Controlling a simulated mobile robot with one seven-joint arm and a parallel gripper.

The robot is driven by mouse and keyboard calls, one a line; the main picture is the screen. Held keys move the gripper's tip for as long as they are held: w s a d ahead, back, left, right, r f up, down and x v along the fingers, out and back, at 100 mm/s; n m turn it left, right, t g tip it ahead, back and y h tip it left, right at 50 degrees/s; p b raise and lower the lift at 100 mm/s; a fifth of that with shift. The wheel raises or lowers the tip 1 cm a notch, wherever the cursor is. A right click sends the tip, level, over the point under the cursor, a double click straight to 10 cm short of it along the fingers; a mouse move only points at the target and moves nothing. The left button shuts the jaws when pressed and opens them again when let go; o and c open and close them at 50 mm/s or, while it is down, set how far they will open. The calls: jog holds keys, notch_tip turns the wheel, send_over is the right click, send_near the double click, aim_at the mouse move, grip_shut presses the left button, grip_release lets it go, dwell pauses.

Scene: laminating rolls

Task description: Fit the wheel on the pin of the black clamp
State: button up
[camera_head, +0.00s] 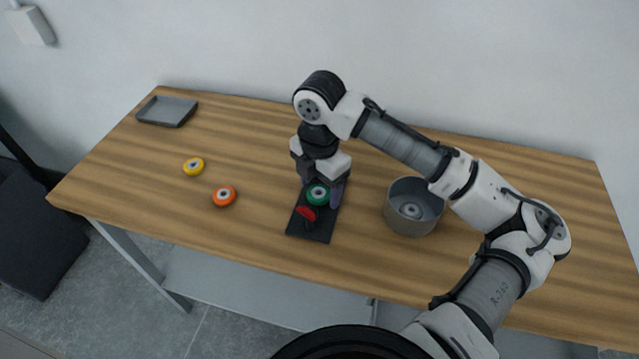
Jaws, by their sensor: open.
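The black clamp (317,230) is a dark flat base on the table with a red part (306,212) standing near its front. A green wheel (318,194) with a pale centre is at the clamp, just behind the red part. The clamp's pin is not visible, and I cannot tell whether the wheel sits on it. My gripper (322,187) points down over the clamp, with its open fingers on either side of the green wheel. Any contact between fingers and wheel is too small to tell. An orange wheel (224,196) and a yellow wheel (193,166) lie flat to the left.
A round grey bin (413,226) stands right of the clamp, with a grey ring-like shape at its bottom. A shallow grey tray (167,111) lies at the table's back left corner. My arm spans above the right side.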

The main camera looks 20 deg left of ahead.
aim_at(320, 193)
notch_tip(320, 193, up, 14)
jog(key=b, duration=0.1)
jog(key=shift+f, duration=0.15)
dwell(0.6)
